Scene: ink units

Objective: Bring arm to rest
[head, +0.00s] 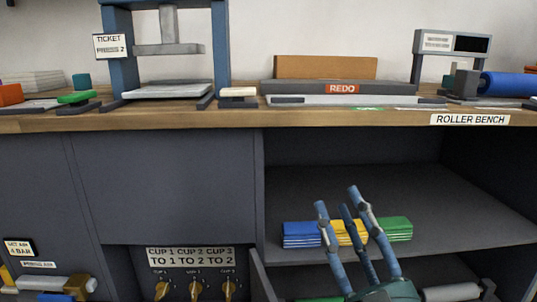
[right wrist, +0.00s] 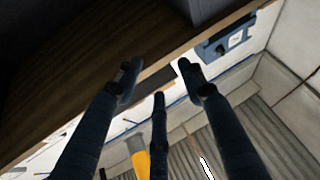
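My right gripper (head: 341,202) is in the lower right of the head view, in front of the open shelf. Its blue-grey fingers point up and are spread apart, with nothing between them. In the right wrist view the same gripper (right wrist: 160,78) shows open and empty, with a wooden edge beyond the fingertips. Behind the fingers in the head view are a blue stack (head: 300,234), a yellow stack (head: 351,232) and a green stack (head: 394,229) on the shelf. The fingers partly cover the yellow stack. My left gripper is not in view.
The wooden bench top (head: 200,119) runs above the shelf, with a press frame (head: 121,50) and a REDO tray (head: 350,99) on it. A cabinet door edge (head: 262,275) stands left of the gripper. Cup knobs (head: 195,290) sit at the bottom. The shelf's right part (head: 460,225) is clear.

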